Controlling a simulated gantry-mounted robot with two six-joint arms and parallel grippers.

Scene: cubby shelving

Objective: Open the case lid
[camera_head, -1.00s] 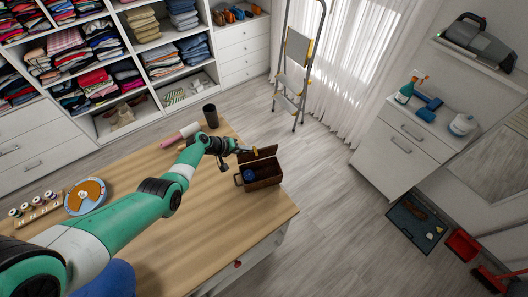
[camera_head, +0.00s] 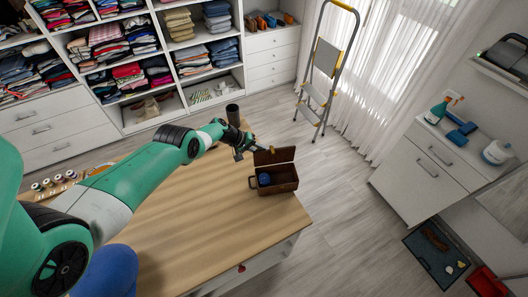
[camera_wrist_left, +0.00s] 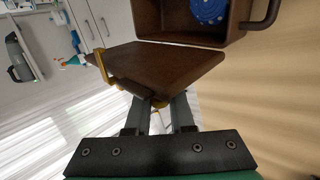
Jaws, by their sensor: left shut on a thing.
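The brown case (camera_head: 289,187) sits on the wooden table near its far right corner, with a blue round thing (camera_head: 264,179) inside it. Its lid (camera_head: 274,156) stands raised at the back of the case. My left gripper (camera_head: 246,151) is at the lid's left edge and is shut on it. In the left wrist view the lid (camera_wrist_left: 165,68) reaches from the open case (camera_wrist_left: 190,38) to between my left gripper's fingers (camera_wrist_left: 163,104). The fingertips are partly hidden by the lid. My right gripper is not in view.
A dark cup (camera_head: 233,115) stands behind my left gripper. Thread spools (camera_head: 60,180) lie at the table's left. The table (camera_head: 215,225) is bare in front of the case. A stepladder (camera_head: 322,80) and a white cabinet (camera_head: 420,165) stand beyond the table.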

